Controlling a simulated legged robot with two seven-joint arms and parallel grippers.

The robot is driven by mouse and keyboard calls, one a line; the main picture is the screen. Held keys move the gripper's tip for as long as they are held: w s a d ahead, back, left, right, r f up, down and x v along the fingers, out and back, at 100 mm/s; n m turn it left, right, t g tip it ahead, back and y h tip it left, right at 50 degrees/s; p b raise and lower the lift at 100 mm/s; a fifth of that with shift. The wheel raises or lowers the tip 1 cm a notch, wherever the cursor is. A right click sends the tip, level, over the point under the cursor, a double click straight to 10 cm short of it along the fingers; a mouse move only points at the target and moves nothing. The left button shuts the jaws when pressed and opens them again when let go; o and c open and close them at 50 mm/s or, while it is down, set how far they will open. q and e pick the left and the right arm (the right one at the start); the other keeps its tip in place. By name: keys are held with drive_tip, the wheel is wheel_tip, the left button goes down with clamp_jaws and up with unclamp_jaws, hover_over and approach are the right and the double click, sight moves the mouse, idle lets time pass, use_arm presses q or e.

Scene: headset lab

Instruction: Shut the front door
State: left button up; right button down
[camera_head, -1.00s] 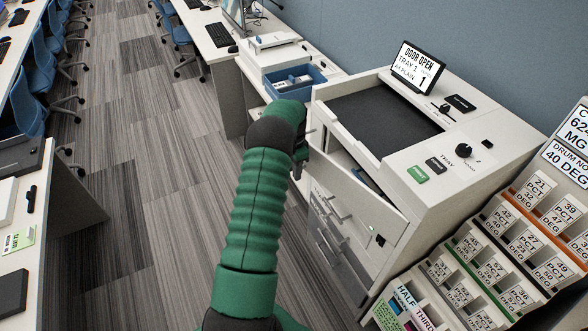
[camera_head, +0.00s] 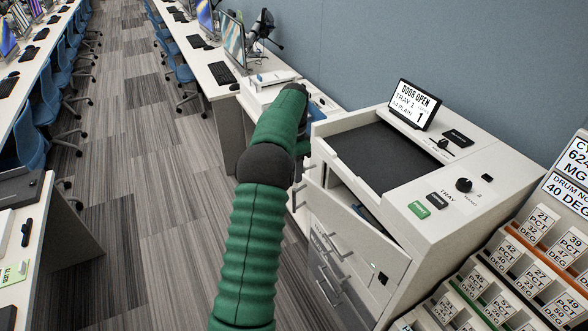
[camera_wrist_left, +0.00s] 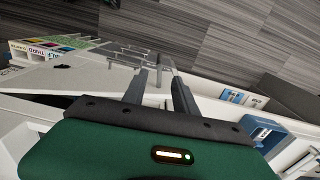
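The printer (camera_head: 450,215) is a white cabinet with a dark top panel. Its screen (camera_head: 413,104) reads "DOOR OPEN, TRAY 1". The front door (camera_head: 365,243) is a white panel standing ajar, with a dark gap behind its upper edge. My left arm reaches up the middle of the head view to the door's far end, and mostly hides its gripper there. In the left wrist view my left gripper (camera_wrist_left: 160,88) has its two fingers apart with nothing clearly between them. Metal handles show just beyond the fingertips. Contact with the door cannot be told. My right gripper is out of view.
Grey drawers with bar handles (camera_head: 330,290) sit below the door. A sloped rack of labelled compartments (camera_head: 520,265) stands at right. Desks with monitors (camera_head: 232,45) run behind the printer. The carpeted aisle (camera_head: 150,150) at left is clear.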

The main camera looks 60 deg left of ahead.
use_arm(q)
drive_tip(key=shift+r, duration=0.4)
